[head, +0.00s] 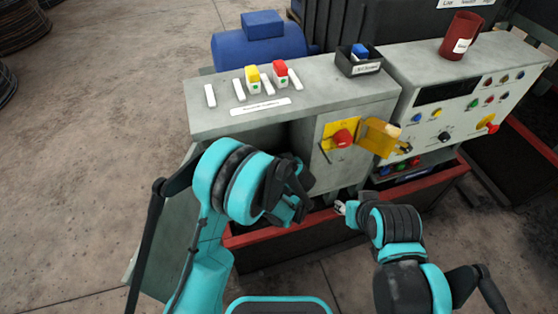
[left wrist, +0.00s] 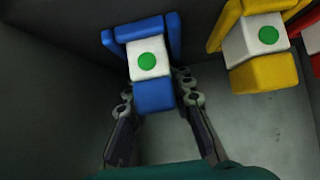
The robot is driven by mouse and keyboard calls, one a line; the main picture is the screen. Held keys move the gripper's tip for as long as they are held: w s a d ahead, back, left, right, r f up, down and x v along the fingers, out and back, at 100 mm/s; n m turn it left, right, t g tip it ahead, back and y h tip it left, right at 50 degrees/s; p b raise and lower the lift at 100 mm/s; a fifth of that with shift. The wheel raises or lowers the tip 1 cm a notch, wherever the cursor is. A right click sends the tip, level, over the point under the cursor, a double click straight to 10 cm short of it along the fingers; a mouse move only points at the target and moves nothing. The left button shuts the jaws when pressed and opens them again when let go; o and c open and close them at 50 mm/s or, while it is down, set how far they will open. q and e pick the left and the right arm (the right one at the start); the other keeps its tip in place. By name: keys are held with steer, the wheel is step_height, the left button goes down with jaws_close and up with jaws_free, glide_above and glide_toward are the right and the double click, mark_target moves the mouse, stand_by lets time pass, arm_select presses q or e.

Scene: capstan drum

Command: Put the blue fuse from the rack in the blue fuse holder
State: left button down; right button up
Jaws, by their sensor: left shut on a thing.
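The blue fuse (left wrist: 149,62) has a white middle with a green dot and blue ends. In the left wrist view it lies between the side pieces of the blue fuse holder (left wrist: 108,40); I cannot tell how deep it sits. My left gripper (left wrist: 158,98) is shut on its near blue end. In the head view my left gripper (head: 292,192) is at the cabinet's dark recess, and the blue fuse there is hidden. The rack (head: 225,97) on the cabinet top holds a yellow fuse and a red fuse; its left space is empty. My right gripper (head: 342,208) is low in front of the cabinet.
A yellow fuse (left wrist: 262,55) in a yellow holder is close on the right, with a red one partly in view beyond. A black bin (head: 358,68) with a blue piece stands on top. A red switch (head: 343,138) and yellow plate (head: 380,137) are on the front.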

arm_select(q)
steer(key=c, duration=1.3)
jaws_free()
steer(key=shift+r, duration=0.15)
steer(key=p+v, duration=0.4)
steer(key=v, duration=0.8)
